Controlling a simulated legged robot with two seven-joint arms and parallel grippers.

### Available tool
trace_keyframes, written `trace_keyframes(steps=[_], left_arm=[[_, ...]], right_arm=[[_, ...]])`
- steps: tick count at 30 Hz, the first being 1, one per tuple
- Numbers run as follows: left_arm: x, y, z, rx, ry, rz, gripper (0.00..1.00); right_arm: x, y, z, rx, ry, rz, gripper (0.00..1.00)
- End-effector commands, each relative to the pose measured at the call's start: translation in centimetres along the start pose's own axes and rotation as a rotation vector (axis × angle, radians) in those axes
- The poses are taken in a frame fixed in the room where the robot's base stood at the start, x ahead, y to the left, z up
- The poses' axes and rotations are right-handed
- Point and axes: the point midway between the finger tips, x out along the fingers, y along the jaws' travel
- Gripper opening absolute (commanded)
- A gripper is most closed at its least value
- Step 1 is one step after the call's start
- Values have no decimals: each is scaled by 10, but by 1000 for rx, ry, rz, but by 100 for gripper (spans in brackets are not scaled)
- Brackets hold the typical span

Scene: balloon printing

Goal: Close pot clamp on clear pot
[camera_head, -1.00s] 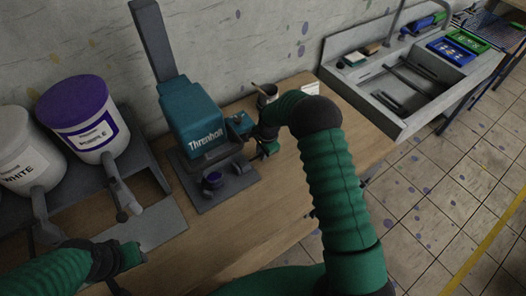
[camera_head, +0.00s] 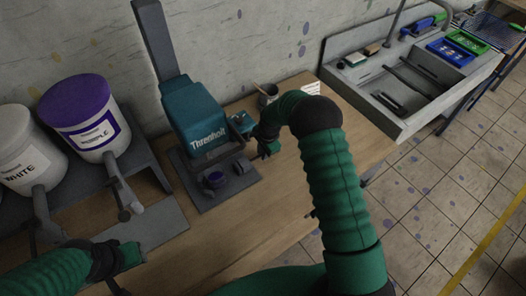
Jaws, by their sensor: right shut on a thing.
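The teal press marked "Threnholt" (camera_head: 195,115) stands on a dark base plate (camera_head: 215,200) on the wooden table. My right gripper (camera_head: 266,149) is just right of the press, shut on what appears to be the clamp's side, with the contact partly hidden. My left gripper (camera_head: 130,256) is low at the left, away from the pot, and its jaws are unclear.
The purple bucket (camera_head: 84,120) and white bucket (camera_head: 28,150) stand on a grey rack at left. A cup with a stick (camera_head: 268,94) stands behind my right arm. A grey sink (camera_head: 400,85) is beyond the table. The front right of the table is clear.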

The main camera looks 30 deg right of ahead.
Motion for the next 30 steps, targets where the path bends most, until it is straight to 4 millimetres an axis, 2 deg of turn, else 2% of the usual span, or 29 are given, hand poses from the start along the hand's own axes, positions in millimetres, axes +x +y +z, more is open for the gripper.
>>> trace_keyframes(steps=[1, 8, 11, 16, 23, 27, 30], left_arm=[[0, 0, 0, 0, 0, 0, 36], [0, 0, 0, 0, 0, 0, 36], [-1, 0, 0, 0, 0, 0, 36], [-2, 0, 0, 0, 0, 0, 36], [-2, 0, 0, 0, 0, 0, 36], [-2, 0, 0, 0, 0, 0, 36], [-2, 0, 0, 0, 0, 0, 36]], right_arm=[[-4, -4, -12, 5, 20, -14, 0], [-5, -4, -12, 4, 21, -15, 0], [-5, -5, -3, 1, 20, -15, 0], [-4, -6, 27, -1, 16, -14, 0], [-3, -6, 31, 1, 13, -12, 0], [-3, -5, 49, -1, 11, -11, 0], [-3, -5, 50, 0, 11, -11, 0]])
